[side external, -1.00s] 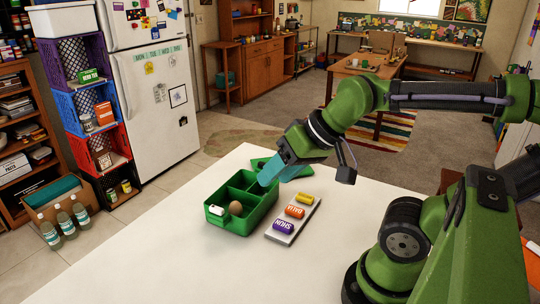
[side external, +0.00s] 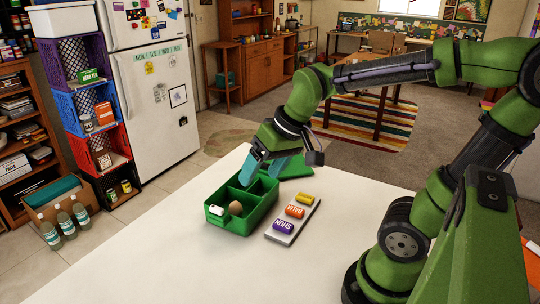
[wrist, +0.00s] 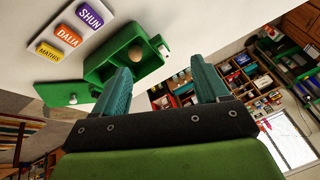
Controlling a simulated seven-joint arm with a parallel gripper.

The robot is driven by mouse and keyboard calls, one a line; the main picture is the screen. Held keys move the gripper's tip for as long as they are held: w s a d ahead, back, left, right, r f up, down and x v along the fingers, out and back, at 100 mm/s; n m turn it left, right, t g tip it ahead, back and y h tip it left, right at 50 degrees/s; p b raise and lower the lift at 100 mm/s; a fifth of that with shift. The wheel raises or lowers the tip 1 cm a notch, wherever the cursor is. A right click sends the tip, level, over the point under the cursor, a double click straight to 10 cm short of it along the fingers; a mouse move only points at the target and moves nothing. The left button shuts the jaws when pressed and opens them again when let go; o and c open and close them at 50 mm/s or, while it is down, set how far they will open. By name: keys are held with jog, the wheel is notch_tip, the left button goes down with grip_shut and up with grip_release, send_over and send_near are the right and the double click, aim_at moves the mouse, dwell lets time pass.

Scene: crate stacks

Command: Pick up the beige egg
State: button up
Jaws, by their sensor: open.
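The beige egg (side external: 236,208) sits in the front compartment of the green divided box (side external: 230,224) on the white table. A small white object (side external: 216,210) is beside it, at the box's left corner. The egg also shows in the wrist view (wrist: 163,49), beyond my fingertips. My gripper (side external: 262,172) is above the back part of the box, with its teal fingers pointing down. It is open and empty; the wrist view shows the two fingers (wrist: 165,80) wide apart.
A grey tray (side external: 283,238) with purple, orange and yellow labelled blocks lies right of the box. A green lid (side external: 292,168) lies behind it. The table's front area is clear. Stacked crates (side external: 88,105) and a white fridge stand beyond the table.

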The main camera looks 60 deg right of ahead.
aim_at(235, 202)
jog(key=w+d+f+n+g+h, duration=0.1)
jog(key=w+d+f+n+g, duration=0.2)
jog(key=w+n, duration=0.35)
jog(key=w+d+f+n+g, duration=0.2)
jog(key=w+d+n, duration=0.2)
jog(key=w+n, duration=0.25)
jog(key=shift+m, duration=0.4)
jog(key=f, duration=1)
jog(key=w+f, duration=0.1)
jog(key=f, duration=0.5)
jog(key=c, duration=1.1)
